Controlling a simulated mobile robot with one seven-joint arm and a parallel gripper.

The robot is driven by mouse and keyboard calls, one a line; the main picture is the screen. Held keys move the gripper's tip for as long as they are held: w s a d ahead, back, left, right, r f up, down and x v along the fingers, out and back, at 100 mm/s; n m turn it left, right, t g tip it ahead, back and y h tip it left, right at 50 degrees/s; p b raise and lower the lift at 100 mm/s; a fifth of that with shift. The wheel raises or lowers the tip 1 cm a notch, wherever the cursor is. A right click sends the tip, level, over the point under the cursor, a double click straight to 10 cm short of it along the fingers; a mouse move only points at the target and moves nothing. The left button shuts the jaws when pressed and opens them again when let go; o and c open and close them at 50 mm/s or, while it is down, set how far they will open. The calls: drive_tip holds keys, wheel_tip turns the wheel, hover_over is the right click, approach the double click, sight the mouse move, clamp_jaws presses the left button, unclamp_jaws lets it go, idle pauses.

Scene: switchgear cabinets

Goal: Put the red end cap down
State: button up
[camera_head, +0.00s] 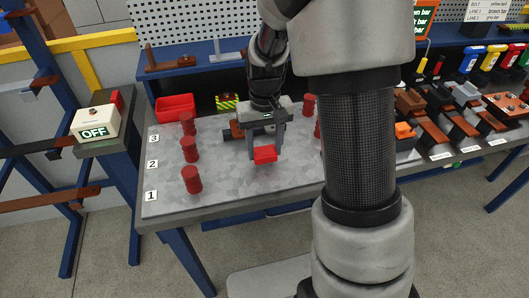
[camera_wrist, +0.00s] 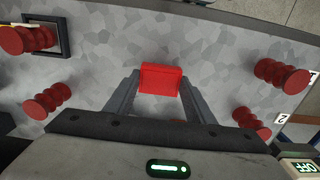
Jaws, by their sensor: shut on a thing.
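The red end cap (camera_head: 265,154) is a small red block between the fingertips of my gripper (camera_head: 266,148). In the wrist view the red end cap (camera_wrist: 161,79) sits between the two grey fingers of my gripper (camera_wrist: 159,88), which are shut on it. The cap appears to be held above the grey speckled tabletop (camera_head: 230,185); the gap beneath it is hard to judge. The table surface below shows no other object right around the cap.
Ribbed red posts stand at the table's left, one (camera_head: 191,179) near label 1 and another (camera_head: 189,149) near label 2. A red bin (camera_head: 175,107) is at the back left. An OFF box (camera_head: 95,122) stands left of the table. The front middle is clear.

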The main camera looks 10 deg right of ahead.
sight(264, 151)
drive_tip(key=shift+f, duration=1)
drive_tip(key=shift+f, duration=0.1)
drive_tip(key=shift+f, duration=0.15)
drive_tip(key=o, duration=1.2)
drive_tip(key=s+r+t+p, duration=0.1)
drive_tip(key=s+r, duration=0.2)
drive_tip(key=r, duration=0.7)
drive_tip(key=s+r+t, duration=0.1)
drive_tip(key=s+r, duration=0.2)
drive_tip(key=r, duration=0.7)
drive_tip(key=s+r+t, duration=0.1)
drive_tip(key=s, duration=0.3)
drive_tip(key=s+r+t, duration=0.1)
drive_tip(key=s, duration=0.3)
drive_tip(key=s+r+t, duration=0.1)
drive_tip(key=s, duration=0.3)
drive_tip(key=shift+s+d+r+t, duration=0.1)
drive_tip(key=shift+s+r+t, duration=0.05)
drive_tip(key=shift+r+t, duration=0.15)
